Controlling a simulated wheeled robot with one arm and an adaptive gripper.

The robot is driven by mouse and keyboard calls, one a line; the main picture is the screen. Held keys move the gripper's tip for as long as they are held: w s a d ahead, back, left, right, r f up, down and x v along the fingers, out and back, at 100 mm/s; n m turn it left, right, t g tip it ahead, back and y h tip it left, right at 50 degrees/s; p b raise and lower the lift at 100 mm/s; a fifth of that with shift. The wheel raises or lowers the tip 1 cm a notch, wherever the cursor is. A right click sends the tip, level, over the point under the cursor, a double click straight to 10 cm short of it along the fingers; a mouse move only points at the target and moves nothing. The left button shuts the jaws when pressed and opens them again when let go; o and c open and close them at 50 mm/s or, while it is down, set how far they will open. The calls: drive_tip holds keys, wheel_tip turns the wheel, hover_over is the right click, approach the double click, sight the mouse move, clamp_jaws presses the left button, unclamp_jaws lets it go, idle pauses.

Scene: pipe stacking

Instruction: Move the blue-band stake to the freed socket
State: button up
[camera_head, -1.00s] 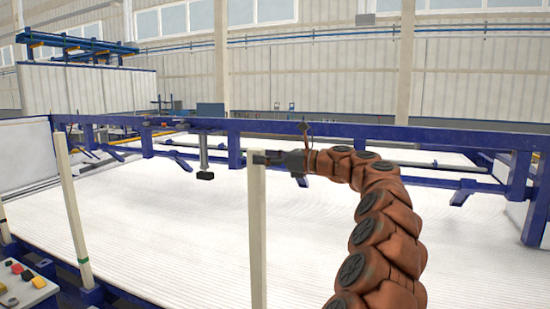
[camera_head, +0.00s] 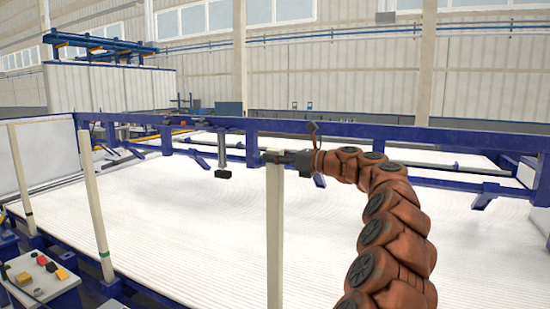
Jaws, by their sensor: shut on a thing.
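My gripper (camera_head: 270,157) is shut on the top of a pale, upright square stake (camera_head: 275,235). The stake's lower end runs out of the bottom of the picture, and no coloured band shows on its visible part. A second pale stake (camera_head: 96,205) stands at the left, leaning slightly, with a green band (camera_head: 104,254) near its foot. No empty socket can be made out.
A control box (camera_head: 42,278) with coloured buttons is at the lower left. A blue beam frame (camera_head: 370,131) crosses behind my gripper. A dark-footed post (camera_head: 222,158) hangs from it. The white ribbed bed (camera_head: 180,225) between the stakes is clear.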

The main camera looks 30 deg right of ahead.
clamp_jaws()
drive_tip(key=shift+r, duration=0.15)
wheel_tip(320, 180, up, 9)
drive_tip(key=p, duration=1)
drive_tip(key=shift+p, duration=0.3)
idle(0.4)
wheel_tip(320, 180, up, 2)
drive_tip(key=shift+r+p, duration=0.2)
drive_tip(key=shift+p, duration=0.95)
wheel_tip(320, 180, up, 9)
drive_tip(key=shift+r, duration=0.15)
